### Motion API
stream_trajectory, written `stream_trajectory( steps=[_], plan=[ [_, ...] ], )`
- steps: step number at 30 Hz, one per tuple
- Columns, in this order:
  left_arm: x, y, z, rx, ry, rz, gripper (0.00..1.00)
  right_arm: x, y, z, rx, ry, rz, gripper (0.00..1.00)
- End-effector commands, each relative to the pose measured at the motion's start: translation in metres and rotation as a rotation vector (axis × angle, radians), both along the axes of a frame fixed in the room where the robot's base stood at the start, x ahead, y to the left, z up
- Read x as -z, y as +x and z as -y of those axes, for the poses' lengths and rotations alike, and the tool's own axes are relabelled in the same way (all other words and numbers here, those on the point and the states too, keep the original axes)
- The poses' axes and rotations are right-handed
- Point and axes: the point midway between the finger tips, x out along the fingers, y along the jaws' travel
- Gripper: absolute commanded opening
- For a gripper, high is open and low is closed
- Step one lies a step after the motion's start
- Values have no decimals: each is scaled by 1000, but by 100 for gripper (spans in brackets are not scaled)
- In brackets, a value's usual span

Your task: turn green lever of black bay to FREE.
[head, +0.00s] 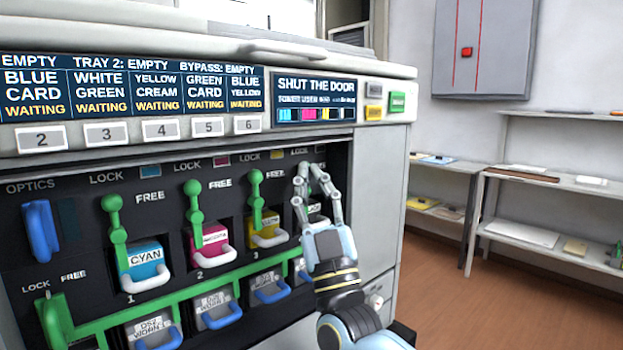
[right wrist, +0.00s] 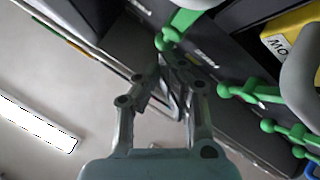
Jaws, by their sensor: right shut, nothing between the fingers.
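My right gripper (head: 310,168) is in front of the fourth bay, the rightmost one, and hides most of it in the head view. Its fingers are shut and empty. The green lever of the black bay (right wrist: 183,22) shows in the right wrist view, with its ball end close beyond my fingertips (right wrist: 172,68). I cannot tell whether they touch or how far the lever is turned. The other green levers, at cyan (head: 116,220), magenta (head: 195,210) and yellow (head: 256,200), stand upright near their LOCK marks, with FREE printed to their right. My left gripper is out of view.
A long green bar (head: 150,308) with a large handle (head: 52,320) runs below the cartridges, above several worn boxes with blue handles. A blue OPTICS handle (head: 40,230) is at far left. The machine's side wall (head: 385,220) is close right of my arm; open floor and shelves lie beyond.

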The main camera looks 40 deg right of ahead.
Motion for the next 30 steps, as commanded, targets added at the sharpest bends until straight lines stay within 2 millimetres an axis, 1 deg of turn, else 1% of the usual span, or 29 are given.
stream_trajectory(
  steps=[23, 30],
  plan=[
    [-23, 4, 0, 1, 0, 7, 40, -4, 0, 4, 0, 164, -13, 0],
    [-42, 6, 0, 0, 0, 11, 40, -8, 1, 8, 0, 276, -21, 0]
  ],
)
